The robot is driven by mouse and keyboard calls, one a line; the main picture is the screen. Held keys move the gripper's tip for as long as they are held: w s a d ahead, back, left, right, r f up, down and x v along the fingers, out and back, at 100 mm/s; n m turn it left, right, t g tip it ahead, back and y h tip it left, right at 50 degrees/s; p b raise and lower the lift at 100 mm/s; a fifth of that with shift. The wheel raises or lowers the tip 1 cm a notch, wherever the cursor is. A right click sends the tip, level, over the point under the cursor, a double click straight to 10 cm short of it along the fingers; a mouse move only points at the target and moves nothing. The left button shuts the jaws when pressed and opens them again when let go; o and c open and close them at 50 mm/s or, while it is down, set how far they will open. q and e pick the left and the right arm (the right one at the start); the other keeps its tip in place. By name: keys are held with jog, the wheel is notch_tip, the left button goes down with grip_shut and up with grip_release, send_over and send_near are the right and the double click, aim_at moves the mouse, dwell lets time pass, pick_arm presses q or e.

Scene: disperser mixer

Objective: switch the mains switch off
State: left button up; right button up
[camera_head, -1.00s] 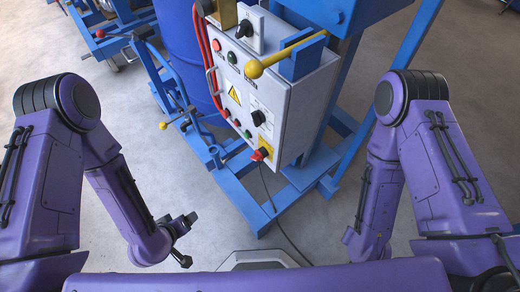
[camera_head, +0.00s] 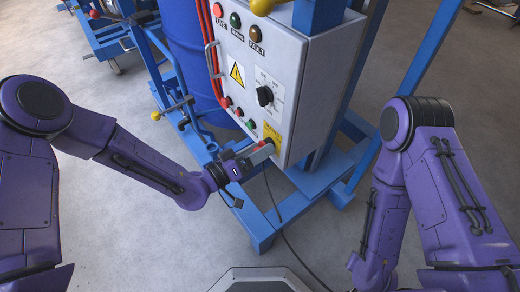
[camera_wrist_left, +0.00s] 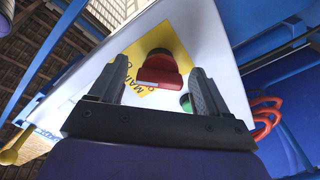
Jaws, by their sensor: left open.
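The mains switch (camera_wrist_left: 162,72) is a red rotary handle on a yellow plate (camera_wrist_left: 185,25) at the lower corner of the grey control box. In the head view the red switch (camera_head: 268,146) is partly covered by my left gripper (camera_head: 258,155), which is right at it. In the left wrist view my left gripper (camera_wrist_left: 158,88) is open, with one finger on each side of the red handle and visible gaps to it. My right gripper is not in view; only my right arm shows.
The control box (camera_head: 290,60) carries a black knob (camera_head: 265,96), several buttons and lamps, and a metal handle (camera_head: 212,68). Blue frame legs (camera_head: 262,215) and a dark cable (camera_head: 275,205) are below. A blue drum (camera_head: 185,45) stands behind. Floor is clear in front.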

pick_arm(q)
jog(key=shift+w+d, duration=0.3)
jog(key=shift+d, duration=0.15)
jog(key=c, duration=1.1)
jog(key=shift+o, duration=0.3)
